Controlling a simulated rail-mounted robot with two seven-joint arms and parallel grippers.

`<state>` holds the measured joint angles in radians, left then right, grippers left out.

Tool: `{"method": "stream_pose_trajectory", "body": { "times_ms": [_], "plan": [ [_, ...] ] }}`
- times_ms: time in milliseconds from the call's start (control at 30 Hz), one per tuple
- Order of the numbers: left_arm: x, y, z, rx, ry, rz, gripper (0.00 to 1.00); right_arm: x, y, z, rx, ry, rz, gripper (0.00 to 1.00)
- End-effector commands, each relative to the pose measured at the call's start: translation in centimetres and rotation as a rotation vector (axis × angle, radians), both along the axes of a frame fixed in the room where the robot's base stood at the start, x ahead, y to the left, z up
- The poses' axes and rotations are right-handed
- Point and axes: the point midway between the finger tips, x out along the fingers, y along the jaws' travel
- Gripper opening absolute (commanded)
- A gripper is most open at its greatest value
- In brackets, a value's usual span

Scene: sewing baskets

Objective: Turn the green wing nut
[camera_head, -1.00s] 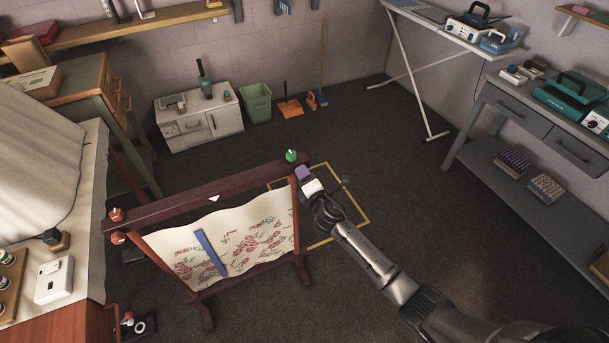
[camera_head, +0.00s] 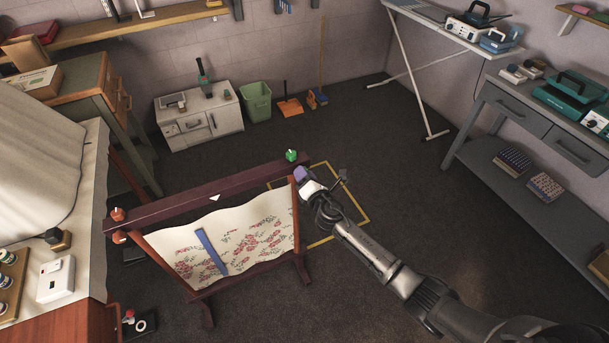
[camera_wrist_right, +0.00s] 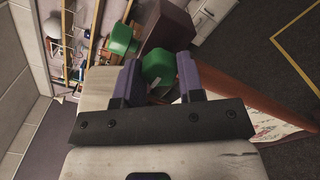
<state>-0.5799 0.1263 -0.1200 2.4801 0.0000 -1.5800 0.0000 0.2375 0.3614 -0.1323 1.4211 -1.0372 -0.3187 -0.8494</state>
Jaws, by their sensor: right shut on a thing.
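A wooden frame (camera_head: 170,196) holds a cream floral cloth (camera_head: 245,240). One green wing nut (camera_head: 291,155) sits on top of the right end of its upper bar; it also shows in the right wrist view (camera_wrist_right: 122,40), clear of the fingers. A second green nut (camera_wrist_right: 158,67) lies between the purple fingers of my right gripper (camera_wrist_right: 158,82), which is shut on it. In the head view my right gripper (camera_head: 301,174) is at the frame's upper right corner, just below the upper nut, and hides the held nut. My left gripper is not in view.
Two orange nuts (camera_head: 118,214) are at the frame's left end. A blue strip (camera_head: 211,252) lies against the cloth. A yellow floor outline (camera_head: 352,202) is behind my right arm. A grey workbench (camera_head: 540,130) stands at the right; the floor between is clear.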

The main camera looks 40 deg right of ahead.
Motion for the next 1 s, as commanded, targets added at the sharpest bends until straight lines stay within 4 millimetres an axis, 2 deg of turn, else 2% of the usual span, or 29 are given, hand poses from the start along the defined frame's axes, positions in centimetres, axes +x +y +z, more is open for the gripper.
{"method": "stream_pose_trajectory", "body": {
  "times_ms": [167,200,467,767,867,1000],
  "plan": [
    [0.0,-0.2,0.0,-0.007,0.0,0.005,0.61,0.0,0.0,-0.1,-0.002,0.003,0.0,0.12],
    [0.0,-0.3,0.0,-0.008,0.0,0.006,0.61,0.0,0.0,-0.1,-0.002,0.003,0.0,0.36],
    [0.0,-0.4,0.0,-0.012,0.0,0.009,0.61,0.0,0.0,-0.1,-0.001,0.002,0.0,0.61],
    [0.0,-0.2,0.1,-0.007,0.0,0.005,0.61,-0.3,0.1,0.0,0.0,0.001,0.001,0.61],
    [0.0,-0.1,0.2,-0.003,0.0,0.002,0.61,-1.2,0.3,-0.1,-0.001,0.001,0.002,0.61],
    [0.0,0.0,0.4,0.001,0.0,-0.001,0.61,-3.6,0.9,-0.1,-0.001,0.002,0.002,0.61]
  ]
}}
